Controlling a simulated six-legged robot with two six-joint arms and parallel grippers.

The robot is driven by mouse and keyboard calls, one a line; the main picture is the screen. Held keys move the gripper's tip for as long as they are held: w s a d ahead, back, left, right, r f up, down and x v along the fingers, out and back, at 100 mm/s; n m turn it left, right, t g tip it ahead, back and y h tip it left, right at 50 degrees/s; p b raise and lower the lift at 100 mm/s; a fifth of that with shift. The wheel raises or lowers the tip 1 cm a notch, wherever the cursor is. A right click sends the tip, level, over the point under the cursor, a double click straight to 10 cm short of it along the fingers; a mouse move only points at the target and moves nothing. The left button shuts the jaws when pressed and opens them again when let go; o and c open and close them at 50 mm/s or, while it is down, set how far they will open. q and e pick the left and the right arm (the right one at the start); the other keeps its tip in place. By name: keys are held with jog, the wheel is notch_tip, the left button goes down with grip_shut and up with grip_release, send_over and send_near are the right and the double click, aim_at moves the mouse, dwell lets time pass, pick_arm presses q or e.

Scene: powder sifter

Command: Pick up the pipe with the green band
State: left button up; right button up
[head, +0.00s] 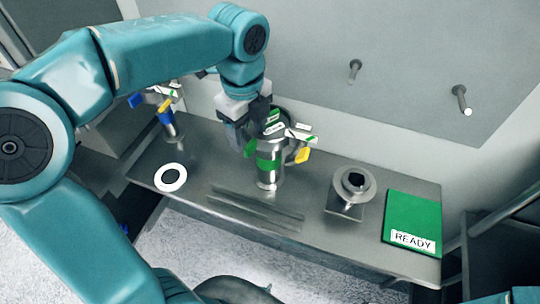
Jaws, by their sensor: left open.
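The pipe with the green band (268,165) stands upright on the grey metal bench, right of its middle-left part. It is a metal cylinder with a green band, and yellow and green-and-white tags show at its top right. My left gripper (254,134) is open at the pipe's upper part, reaching down from above. One finger shows on the pipe's left side; the other is hard to make out. I cannot tell whether the fingers touch the pipe. My right gripper is not in view.
A similar pipe with a blue band (168,124) stands at the back left, partly behind my arm. A white ring (170,177), a metal flanged fitting (343,211) and a green READY pad (411,215) are on the bench (318,173). Two pegs (459,96) stick out from the wall.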

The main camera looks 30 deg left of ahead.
pick_arm(q)
jog(key=shift+s+d+f, duration=0.15)
jog(key=shift+s+f, duration=0.3)
jog(key=shift+s, duration=0.05)
jog(key=shift+w+f, duration=0.1)
jog(key=shift+w, duration=0.1)
jog(key=c, duration=0.4)
jog(key=shift+s, duration=0.2)
grip_shut()
jog(key=shift+w, duration=0.1)
